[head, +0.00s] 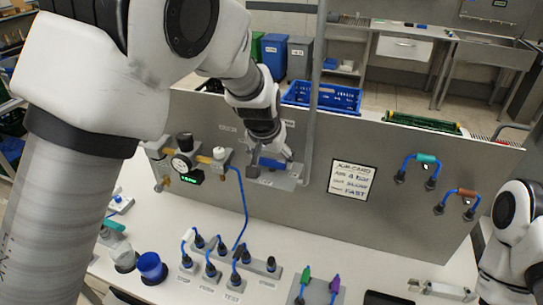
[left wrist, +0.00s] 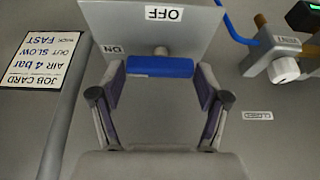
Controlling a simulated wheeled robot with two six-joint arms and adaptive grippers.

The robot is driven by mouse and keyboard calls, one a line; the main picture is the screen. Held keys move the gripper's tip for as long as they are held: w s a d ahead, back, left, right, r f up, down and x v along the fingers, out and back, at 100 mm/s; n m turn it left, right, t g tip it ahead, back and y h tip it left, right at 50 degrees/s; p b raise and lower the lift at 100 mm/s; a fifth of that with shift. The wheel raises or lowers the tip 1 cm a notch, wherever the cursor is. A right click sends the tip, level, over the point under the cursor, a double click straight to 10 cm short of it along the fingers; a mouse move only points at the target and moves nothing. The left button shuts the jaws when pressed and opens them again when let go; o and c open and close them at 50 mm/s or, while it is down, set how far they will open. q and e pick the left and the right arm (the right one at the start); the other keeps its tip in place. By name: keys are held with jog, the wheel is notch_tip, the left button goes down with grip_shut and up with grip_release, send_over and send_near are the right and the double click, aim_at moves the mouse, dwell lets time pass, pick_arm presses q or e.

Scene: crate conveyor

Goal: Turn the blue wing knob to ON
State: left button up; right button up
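The blue wing knob (left wrist: 160,66) sits on a grey plate (left wrist: 150,30). In the left wrist view its bar lies level across the picture. The upside-down OFF label (left wrist: 164,13) is above it and the upside-down ON label (left wrist: 112,49) is at its upper left. My left gripper (left wrist: 160,75) is open, with one finger at each end of the bar; I cannot tell whether they touch it. In the head view my left gripper (head: 270,158) is at the panel, beside the blue knob (head: 272,163), which it partly hides. My right gripper is not in view.
A regulator with a gauge (head: 181,164) is left of the knob, with a blue hose (head: 244,205) below. A vertical grey post (head: 314,95) and the job card (head: 352,179) are to the right. Hose fittings (head: 228,265) stand on the white bench (head: 330,240).

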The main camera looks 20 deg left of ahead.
pick_arm(q)
jog(key=shift+o, duration=1)
jog(key=v, duration=1.1)
jog(key=shift+r, duration=0.4)
jog(key=shift+s, duration=0.1)
